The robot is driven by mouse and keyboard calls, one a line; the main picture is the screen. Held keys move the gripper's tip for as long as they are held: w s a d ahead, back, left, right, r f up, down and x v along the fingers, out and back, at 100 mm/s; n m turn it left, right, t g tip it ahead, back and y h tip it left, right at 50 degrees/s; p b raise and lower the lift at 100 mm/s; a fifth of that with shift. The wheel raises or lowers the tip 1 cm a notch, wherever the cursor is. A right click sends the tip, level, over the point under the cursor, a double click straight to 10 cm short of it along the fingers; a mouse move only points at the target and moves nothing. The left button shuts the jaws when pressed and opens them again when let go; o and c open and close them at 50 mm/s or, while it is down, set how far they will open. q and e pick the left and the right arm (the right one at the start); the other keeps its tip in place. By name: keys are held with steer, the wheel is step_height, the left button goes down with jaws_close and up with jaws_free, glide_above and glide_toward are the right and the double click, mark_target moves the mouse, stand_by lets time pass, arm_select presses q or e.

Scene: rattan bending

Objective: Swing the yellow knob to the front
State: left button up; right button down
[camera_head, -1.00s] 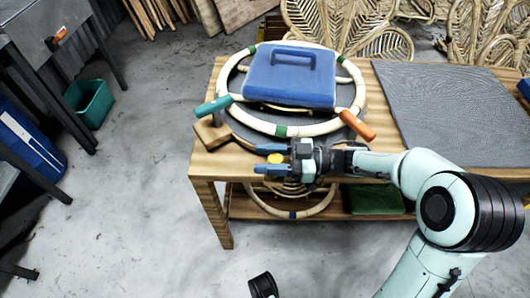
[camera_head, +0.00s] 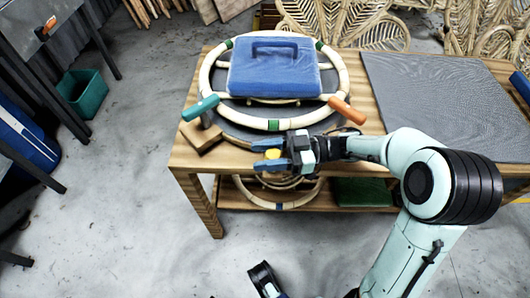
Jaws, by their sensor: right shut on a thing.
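The small yellow knob (camera_head: 272,154) is near the front edge of the wooden table, in front of the round dark turntable. My right gripper (camera_head: 270,155) comes in from the right with its two blue fingers on either side of the knob, shut on it. The fingers and wrist hide part of the knob and whatever it is joined to.
A rattan ring (camera_head: 341,102) lies on the turntable under a blue weight with a handle (camera_head: 276,74). A teal handle (camera_head: 201,107) and an orange handle (camera_head: 347,110) stick out at its sides. A wooden block (camera_head: 201,136) is at the left, a grey mat (camera_head: 440,105) at the right.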

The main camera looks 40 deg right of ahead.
steer(key=c, duration=0.7)
jaws_free()
steer(key=shift+o, duration=0.2)
steer(key=v, duration=1.3)
steer(key=shift+d+p, duration=0.15)
steer(key=shift+p, duration=0.2)
steer(key=shift+s+f, duration=0.1)
